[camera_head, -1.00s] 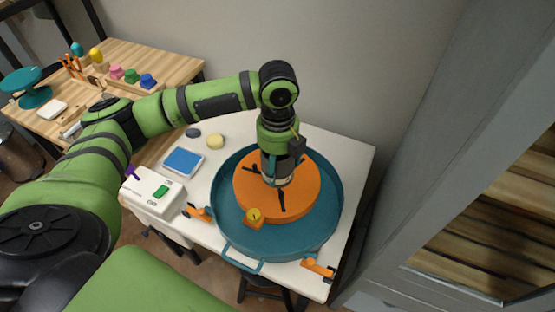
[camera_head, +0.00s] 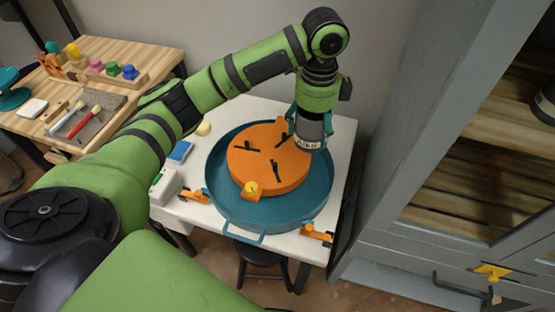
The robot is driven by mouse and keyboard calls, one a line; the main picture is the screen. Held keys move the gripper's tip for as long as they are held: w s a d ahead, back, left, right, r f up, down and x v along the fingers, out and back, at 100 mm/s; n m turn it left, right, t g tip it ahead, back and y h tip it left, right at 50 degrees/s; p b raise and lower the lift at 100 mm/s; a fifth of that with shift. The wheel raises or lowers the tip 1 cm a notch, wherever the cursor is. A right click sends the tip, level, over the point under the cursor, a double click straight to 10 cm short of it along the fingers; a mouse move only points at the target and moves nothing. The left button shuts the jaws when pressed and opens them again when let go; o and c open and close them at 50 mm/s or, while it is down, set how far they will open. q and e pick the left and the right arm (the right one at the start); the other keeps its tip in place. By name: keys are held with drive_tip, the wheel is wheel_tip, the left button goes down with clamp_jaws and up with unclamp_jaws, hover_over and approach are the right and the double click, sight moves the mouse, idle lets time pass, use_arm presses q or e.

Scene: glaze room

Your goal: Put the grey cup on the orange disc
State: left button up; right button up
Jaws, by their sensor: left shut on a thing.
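The orange disc (camera_head: 262,172) is round with dark bars on top and lies in the teal round basin on the white table. My left gripper (camera_head: 309,122) points down at the disc's right back edge. It is shut on the grey cup (camera_head: 313,131), a dark grey round body with a pale lettered band near its lower end. The cup overlaps the disc's right edge in the picture. I cannot tell whether it touches the disc or the basin, or hangs above them. My right gripper is not in view.
A yellow knob (camera_head: 251,188) stands at the disc's front edge. A grey cabinet (camera_head: 390,215) stands close on the right. A wooden bench (camera_head: 150,58) with tools is at the back left.

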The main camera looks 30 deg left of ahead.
sight(269, 153)
use_arm(q)
drive_tip(key=shift+w+a+f+n, duration=0.25)
drive_tip(key=shift+a+f+n, duration=0.15)
drive_tip(key=shift+a, duration=0.1)
drive_tip(key=a+f, duration=0.2)
drive_tip(key=a, duration=0.1)
drive_tip(key=a+f+p, duration=0.1)
drive_tip(key=a+f, duration=0.1)
drive_tip(key=a, duration=0.1)
drive_tip(key=a+f+p, duration=0.1)
drive_tip(key=a+f, duration=0.1)
drive_tip(key=a, duration=0.2)
drive_tip(key=shift+s, duration=0.3)
drive_tip(key=shift+a+f, duration=0.15)
drive_tip(key=shift+a, duration=0.05)
drive_tip(key=shift+f, duration=0.3)
wheel_tip(269, 153, down, 2)
drive_tip(key=shift+f+p, duration=0.25)
drive_tip(key=shift+p, duration=0.2)
drive_tip(key=shift+f, duration=0.5)
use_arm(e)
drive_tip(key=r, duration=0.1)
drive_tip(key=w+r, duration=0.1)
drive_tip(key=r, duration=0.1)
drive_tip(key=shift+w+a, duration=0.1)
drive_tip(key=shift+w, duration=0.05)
